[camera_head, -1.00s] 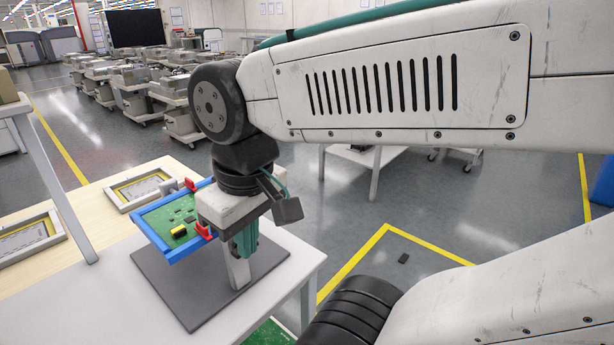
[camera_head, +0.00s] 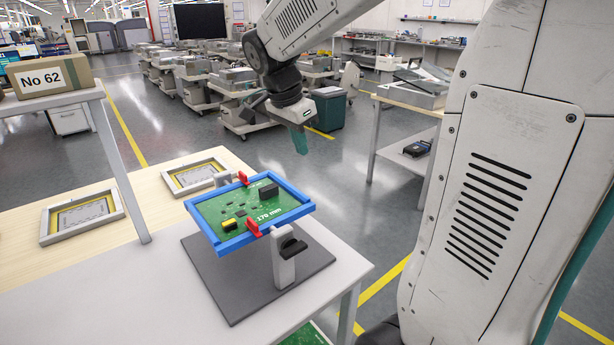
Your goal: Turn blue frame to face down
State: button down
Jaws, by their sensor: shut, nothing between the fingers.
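The blue frame (camera_head: 232,245) sits on a stand in the head view, tilted a little, with its component side facing up. It holds a green circuit board (camera_head: 212,207) with dark chips, a yellow part and the print "170 mm". Red clips (camera_head: 252,222) sit on its edges. The stand has a grey post with a dark knob (camera_head: 289,245) at the near side and a dark grey base plate (camera_head: 228,297). My gripper (camera_head: 300,150) is up in the air behind and to the right of the frame, apart from it. It is shut and empty.
Two framed trays (camera_head: 82,216) lie on the wooden table at left. A shelf post (camera_head: 123,165) and a box marked "No 62" (camera_head: 50,76) stand at left. Trolleys (camera_head: 247,112) fill the floor behind. Another table (camera_head: 408,99) stands at right. The air around the frame is clear.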

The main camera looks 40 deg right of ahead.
aim_at(310, 203)
jog(key=x, duration=0.9)
jog(key=a+x, duration=0.1)
jog(key=x, duration=0.3)
jog(key=shift+f, duration=0.45)
jog(key=shift+f, duration=0.15)
